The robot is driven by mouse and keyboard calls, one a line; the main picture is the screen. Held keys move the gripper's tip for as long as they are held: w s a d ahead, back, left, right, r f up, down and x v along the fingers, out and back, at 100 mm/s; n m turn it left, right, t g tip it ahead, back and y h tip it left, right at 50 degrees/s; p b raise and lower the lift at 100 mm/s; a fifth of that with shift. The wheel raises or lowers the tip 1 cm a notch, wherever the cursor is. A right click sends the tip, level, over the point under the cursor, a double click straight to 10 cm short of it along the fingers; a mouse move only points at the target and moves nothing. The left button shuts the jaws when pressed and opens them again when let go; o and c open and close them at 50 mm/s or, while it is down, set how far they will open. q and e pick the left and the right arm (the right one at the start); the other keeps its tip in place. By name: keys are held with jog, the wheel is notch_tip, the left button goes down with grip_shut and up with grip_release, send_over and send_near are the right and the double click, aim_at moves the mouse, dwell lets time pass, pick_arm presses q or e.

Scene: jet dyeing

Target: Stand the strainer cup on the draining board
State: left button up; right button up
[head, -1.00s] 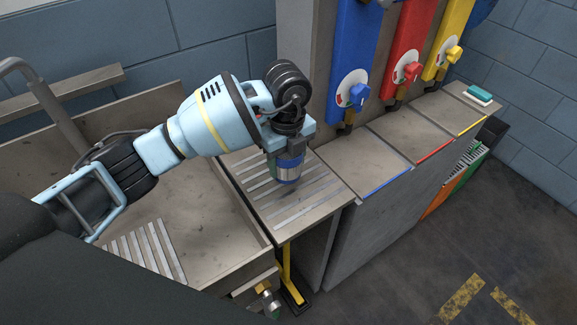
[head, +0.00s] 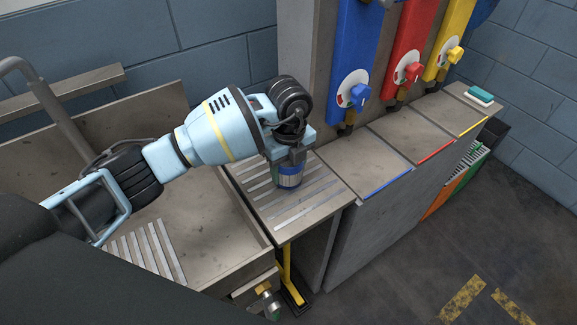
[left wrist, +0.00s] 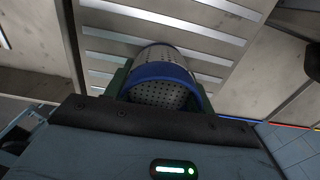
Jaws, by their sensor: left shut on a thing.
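The strainer cup (head: 289,177) is a small perforated metal cup with a blue band. My left gripper (head: 287,163) is shut on it from above. The cup is upright over the slatted draining board (head: 310,205), low against the slats; I cannot tell whether its base touches them. In the left wrist view the cup (left wrist: 160,88) shows its blue rim and holed inside between the green fingers (left wrist: 160,85), with the board's slats (left wrist: 165,40) behind it. My right gripper is not in view.
A sink (head: 215,255) with a slatted panel lies left of the board. To the right are a worktop (head: 362,165) and blue (head: 355,60), red (head: 405,45) and yellow (head: 450,40) units with dials. A teal sponge (head: 480,94) lies at the far end. The board's front is clear.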

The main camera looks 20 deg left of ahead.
pick_arm(q)
jog(key=o, duration=1.1)
jog(key=shift+f, duration=0.1)
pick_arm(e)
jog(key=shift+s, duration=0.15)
pick_arm(q)
notch_tip(320, 180, up, 12)
jog(key=shift+r+p, duration=0.15)
jog(key=shift+p, duration=0.25)
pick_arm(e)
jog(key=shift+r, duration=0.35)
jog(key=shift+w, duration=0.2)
